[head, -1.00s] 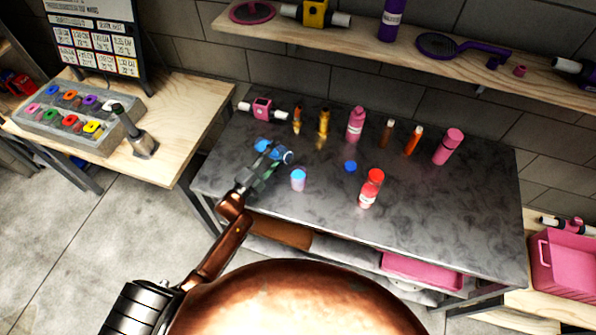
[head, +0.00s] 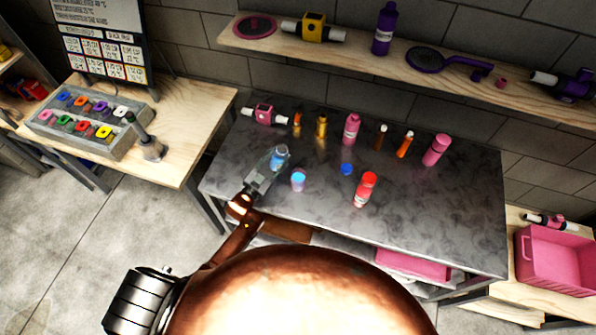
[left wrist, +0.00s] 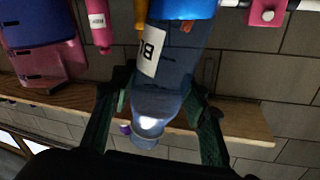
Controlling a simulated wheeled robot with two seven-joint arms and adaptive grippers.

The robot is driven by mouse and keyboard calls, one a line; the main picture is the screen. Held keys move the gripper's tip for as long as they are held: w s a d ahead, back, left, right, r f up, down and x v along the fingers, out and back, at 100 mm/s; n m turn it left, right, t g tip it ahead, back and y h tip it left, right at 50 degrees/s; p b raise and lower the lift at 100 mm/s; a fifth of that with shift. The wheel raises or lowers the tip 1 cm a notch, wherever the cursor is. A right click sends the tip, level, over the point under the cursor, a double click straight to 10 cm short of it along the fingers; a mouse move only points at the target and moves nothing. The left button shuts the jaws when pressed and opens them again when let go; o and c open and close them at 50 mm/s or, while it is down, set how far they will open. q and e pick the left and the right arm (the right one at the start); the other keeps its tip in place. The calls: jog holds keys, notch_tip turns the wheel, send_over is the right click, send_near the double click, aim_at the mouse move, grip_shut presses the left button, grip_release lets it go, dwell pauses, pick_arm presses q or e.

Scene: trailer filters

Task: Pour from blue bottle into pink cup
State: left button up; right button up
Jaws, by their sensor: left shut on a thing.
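My left gripper (head: 266,171) is shut on the blue bottle (head: 279,154), a see-through bottle, and holds it at the left part of the dark table. In the left wrist view the bottle (left wrist: 172,62) sits between both fingers (left wrist: 160,115), with its narrow neck toward the bottom of the picture and part of a white label showing. A small pale pink cup (head: 298,183) with a blue top stands just right of the gripper, apart from the bottle. I cannot tell whether any liquid runs out. My right gripper is not in view.
A red bottle (head: 365,189) and a blue cap (head: 347,169) are right of the cup. Several bottles, including a pink bottle (head: 352,130), stand along the back. A shelf (head: 340,58) is above. The table's right front (head: 450,225) is clear.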

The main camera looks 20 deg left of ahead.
aim_at(275, 152)
pick_arm(q)
jog(key=n, duration=0.1)
jog(key=n+p, duration=0.1)
jog(key=n, duration=0.1)
jog(key=shift+w+a+f+p, duration=0.1)
jog(key=shift+a+p, duration=0.15)
jog(key=shift+p, duration=0.05)
jog(key=shift+n, duration=0.3)
notch_tip(275, 152, up, 5)
jog(key=p, duration=0.4)
jog(key=shift+f, duration=0.1)
